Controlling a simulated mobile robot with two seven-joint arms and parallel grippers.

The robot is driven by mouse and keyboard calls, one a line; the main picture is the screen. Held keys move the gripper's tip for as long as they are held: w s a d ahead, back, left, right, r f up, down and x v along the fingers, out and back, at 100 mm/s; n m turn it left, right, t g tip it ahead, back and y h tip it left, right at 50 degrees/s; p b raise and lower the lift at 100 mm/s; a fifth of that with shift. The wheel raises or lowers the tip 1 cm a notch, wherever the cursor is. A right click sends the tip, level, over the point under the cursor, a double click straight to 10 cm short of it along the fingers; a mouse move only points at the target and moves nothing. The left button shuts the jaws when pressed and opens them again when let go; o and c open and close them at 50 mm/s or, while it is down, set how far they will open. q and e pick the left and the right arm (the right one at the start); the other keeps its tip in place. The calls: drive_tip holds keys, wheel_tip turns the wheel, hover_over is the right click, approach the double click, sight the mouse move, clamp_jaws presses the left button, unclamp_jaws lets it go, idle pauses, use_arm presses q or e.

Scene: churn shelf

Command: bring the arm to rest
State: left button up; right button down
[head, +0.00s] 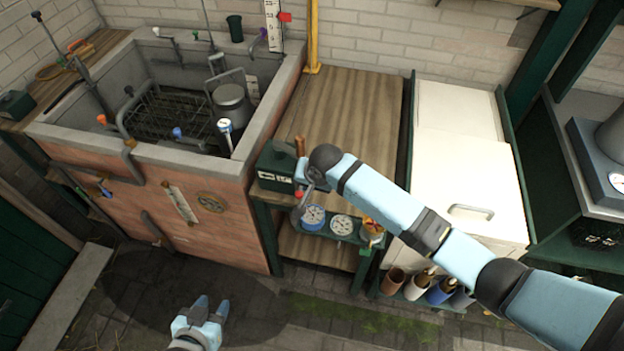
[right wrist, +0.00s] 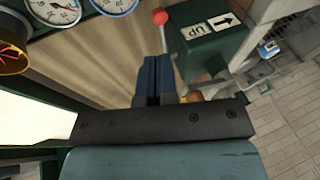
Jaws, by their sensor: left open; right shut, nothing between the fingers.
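My right arm reaches in from the right in the head view, over the white lidded chest, and its wrist is beside a green box (head: 276,167) on the wooden bench. The right gripper is hard to make out there. In the right wrist view my right gripper (right wrist: 152,62) is shut with nothing between its fingers. It points at bare wood, left of the green box (right wrist: 205,42) with its "UP" arrow label and close to a red-knobbed lever (right wrist: 160,17). My left gripper (head: 207,308) is open and empty, low over the paved floor in the head view.
A brick basin (head: 160,210) with a rack and a metal can stands at left. Dial gauges (head: 313,216) and an orange-yellow valve (head: 372,228) sit at the bench front. The white chest (head: 465,165) is at right, with bottles below. The floor around my left gripper is clear.

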drive_tip(key=s+d+f+n+t, duration=0.2)
drive_tip(key=s+d, duration=0.6)
drive_tip(key=s, duration=0.6)
drive_tip(key=s+d+f+n+t, duration=0.3)
drive_tip(key=s+d, duration=0.6)
drive_tip(key=s, duration=0.4)
drive_tip(key=shift+s+d+f+n+t, duration=0.15)
drive_tip(key=shift+s+f+n+t, duration=0.3)
drive_tip(key=shift+t, duration=0.65)
drive_tip(key=shift+w+r, duration=0.1)
